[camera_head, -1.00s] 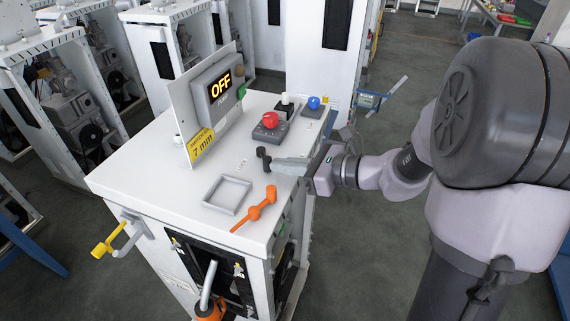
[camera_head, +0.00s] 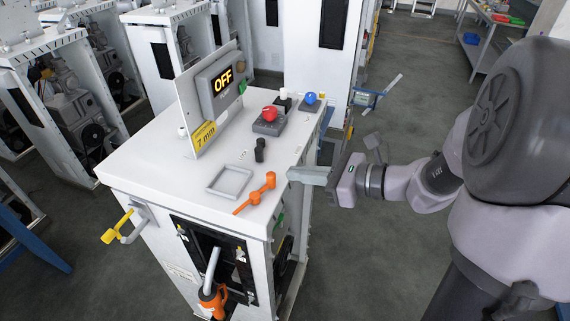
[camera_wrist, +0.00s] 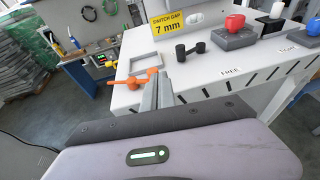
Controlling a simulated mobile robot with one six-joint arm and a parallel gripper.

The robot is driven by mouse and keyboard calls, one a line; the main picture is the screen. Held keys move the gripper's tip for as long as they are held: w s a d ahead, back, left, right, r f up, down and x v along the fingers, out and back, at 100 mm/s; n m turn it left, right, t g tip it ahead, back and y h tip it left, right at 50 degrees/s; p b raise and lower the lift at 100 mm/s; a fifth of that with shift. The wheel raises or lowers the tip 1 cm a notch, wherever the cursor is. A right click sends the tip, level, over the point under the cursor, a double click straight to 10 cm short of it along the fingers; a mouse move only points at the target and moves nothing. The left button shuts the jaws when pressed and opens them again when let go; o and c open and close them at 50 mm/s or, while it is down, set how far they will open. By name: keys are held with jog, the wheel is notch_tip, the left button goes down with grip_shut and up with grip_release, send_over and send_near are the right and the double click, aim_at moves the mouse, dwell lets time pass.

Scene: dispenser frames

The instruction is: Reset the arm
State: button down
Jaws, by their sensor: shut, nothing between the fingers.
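My gripper (camera_head: 291,174) is shut and empty at the right edge of the white cabinet top (camera_head: 150,168). Its fingers point left, toward the orange handle. In the wrist view the shut fingers (camera_wrist: 157,92) reach up toward the cabinet. My arm stretches in from the right. A small black two-knobbed handle (camera_head: 260,149) sits on the top, apart from the fingertips; it also shows in the wrist view (camera_wrist: 190,51). The orange handle (camera_head: 256,194) lies near the front right edge, left of the fingers.
A grey square tray (camera_head: 229,181) lies left of the orange handle. Open floor (camera_head: 400,265) is right of the cabinet.

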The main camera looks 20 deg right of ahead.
jog(key=s+d+r, duration=0.1)
jog(key=s+d, duration=0.1)
jog(key=s, duration=0.2)
jog(key=s+a+f+n+g+h+b, duration=0.2)
jog(key=s+a+f+n+h+b, duration=0.2)
jog(key=n, duration=0.7)
jog(key=s+a+f+n+g+h+b, duration=0.2)
jog(key=s+a+f+n+h+b, duration=0.2)
jog(key=s+n, duration=0.5)
jog(key=shift+a+f+n+h+b, duration=0.15)
jog(key=shift+f+n+h+b, duration=0.3)
jog(key=shift+n+b, duration=0.7)
